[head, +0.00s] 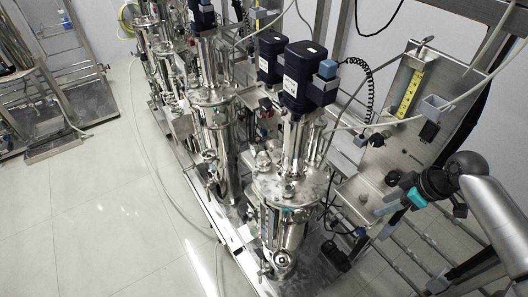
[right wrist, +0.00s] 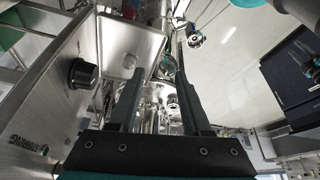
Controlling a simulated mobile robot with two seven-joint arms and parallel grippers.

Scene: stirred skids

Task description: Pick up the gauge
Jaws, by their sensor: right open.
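I cannot tell for certain which part is the gauge. A small round-faced metal fitting (right wrist: 193,36) shows beyond the finger tips in the right wrist view and may be it. My right gripper (head: 386,205) comes in from the right in the head view, beside the steel vessel (head: 290,187) and below the upright panel. In the right wrist view my right gripper (right wrist: 155,80) is open, its two dark fingers apart. Small shiny fittings show behind the gap, and I see nothing clearly held. My left gripper is not in view.
A steel panel (head: 440,75) with a yellow scale strip (head: 411,93) stands above the gripper. Several vessels with dark blue motors (head: 304,75) line the skid. A black knob (right wrist: 83,74) is close at left in the wrist view. The tiled floor (head: 95,190) is clear.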

